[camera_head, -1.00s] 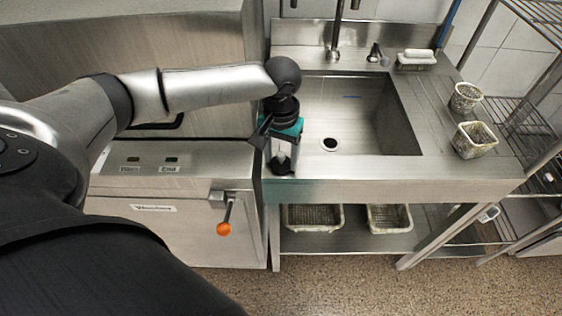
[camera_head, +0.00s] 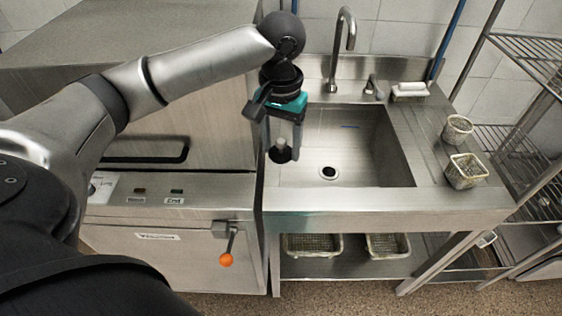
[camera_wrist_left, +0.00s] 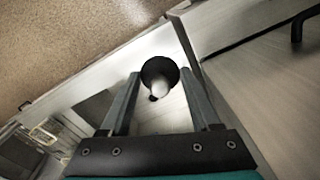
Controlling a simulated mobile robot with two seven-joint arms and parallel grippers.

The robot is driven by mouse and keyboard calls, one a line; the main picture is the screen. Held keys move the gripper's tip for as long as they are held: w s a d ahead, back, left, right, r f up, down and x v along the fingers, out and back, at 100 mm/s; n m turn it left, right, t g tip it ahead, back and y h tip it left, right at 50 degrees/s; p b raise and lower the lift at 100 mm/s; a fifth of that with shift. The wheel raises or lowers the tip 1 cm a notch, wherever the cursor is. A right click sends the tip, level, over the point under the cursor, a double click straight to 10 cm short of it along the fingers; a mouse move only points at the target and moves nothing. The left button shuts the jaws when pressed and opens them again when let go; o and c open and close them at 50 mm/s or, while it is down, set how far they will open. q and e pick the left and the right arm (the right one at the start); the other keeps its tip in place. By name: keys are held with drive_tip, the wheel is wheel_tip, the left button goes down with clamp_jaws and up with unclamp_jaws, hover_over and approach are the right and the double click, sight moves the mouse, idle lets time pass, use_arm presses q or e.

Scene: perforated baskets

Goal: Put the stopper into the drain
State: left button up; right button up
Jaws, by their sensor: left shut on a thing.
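The stopper (camera_head: 281,154), a black disc with a pale grey knob, is held at the tips of my left gripper (camera_head: 283,146). In the head view it appears over the left rim of the sink, disc down. In the left wrist view the stopper (camera_wrist_left: 158,72) sits between the two fingertips, its knob toward the camera. The drain (camera_head: 328,173) is a dark round hole with a bright ring in the sink floor, to the right of the stopper and lower in the picture; it looks uncovered. My right gripper is not in view.
The steel sink (camera_head: 402,160) has a tall faucet (camera_head: 345,35) at its back. A brush (camera_head: 409,91) and two small perforated baskets (camera_head: 466,170) are on the right counter. A steel appliance (camera_head: 165,232) with an orange-knobbed lever stands left. A wire rack (camera_head: 520,140) stands right.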

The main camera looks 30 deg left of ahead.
sight(282, 141)
use_arm(q)
wheel_tip(282, 141, up, 4)
drive_tip(key=shift+d+r+p, duration=0.15)
drive_tip(key=shift+p, duration=0.2)
drive_tip(key=s+d+f+m+b, duration=0.1)
drive_tip(key=s+d+f+b, duration=0.1)
drive_tip(key=s+d, duration=0.3)
drive_tip(key=d, duration=0.3)
drive_tip(key=shift+s+d+m+b, duration=0.15)
drive_tip(key=shift+s+m+b, duration=0.15)
drive_tip(key=shift+m+b, duration=0.1)
drive_tip(key=shift+w, duration=0.1)
